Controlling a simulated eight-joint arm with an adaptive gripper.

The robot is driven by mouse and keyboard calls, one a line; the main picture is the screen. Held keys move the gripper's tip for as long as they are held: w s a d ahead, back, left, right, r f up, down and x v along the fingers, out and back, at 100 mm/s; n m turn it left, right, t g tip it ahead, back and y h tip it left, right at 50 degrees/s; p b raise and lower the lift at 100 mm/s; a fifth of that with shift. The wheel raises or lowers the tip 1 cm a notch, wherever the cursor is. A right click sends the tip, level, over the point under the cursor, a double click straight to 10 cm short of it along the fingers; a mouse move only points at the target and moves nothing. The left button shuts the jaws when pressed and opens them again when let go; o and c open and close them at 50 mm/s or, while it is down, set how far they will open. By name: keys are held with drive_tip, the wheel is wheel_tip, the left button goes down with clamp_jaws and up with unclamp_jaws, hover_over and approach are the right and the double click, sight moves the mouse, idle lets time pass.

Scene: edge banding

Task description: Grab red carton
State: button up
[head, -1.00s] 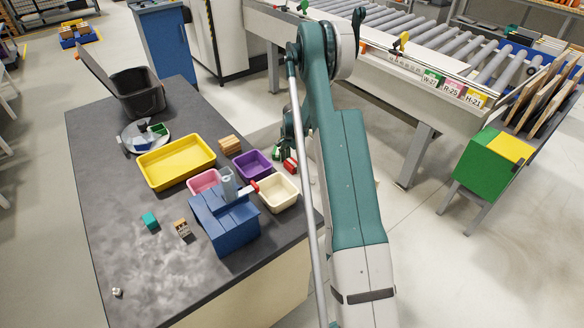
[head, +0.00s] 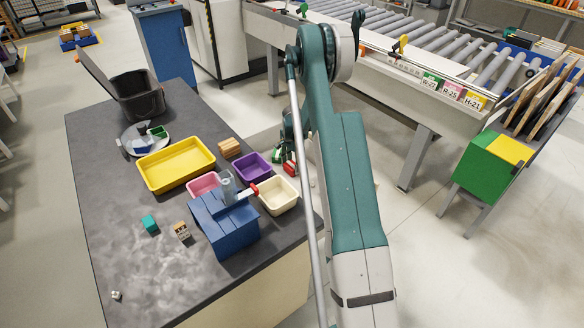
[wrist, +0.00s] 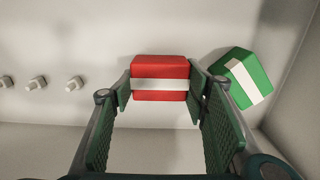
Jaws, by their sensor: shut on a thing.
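The red carton (wrist: 160,70) has a white band across it and sits between my fingertips in the wrist view. My gripper (wrist: 160,88) is shut on it, with a green finger pad against each side. A green carton (wrist: 240,78) with a white band lies tilted just right of the right finger, apart from the red one. In the head view the red carton (head: 290,168) shows small beyond the table, partly hidden by my arm. My fingers are mostly hidden there.
A pale wall stands at the right of the wrist view, close to the green carton. Several small white knobs (wrist: 37,82) are at the left. The dark table (head: 95,215) holds a yellow tray (head: 150,182), a purple bin (head: 252,178) and a cream bin (head: 268,209).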

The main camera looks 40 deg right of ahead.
sight(292, 165)
wheel_tip(292, 165, up, 10)
drive_tip(key=shift+f+p, duration=0.1)
drive_tip(key=shift+p, duration=0.75)
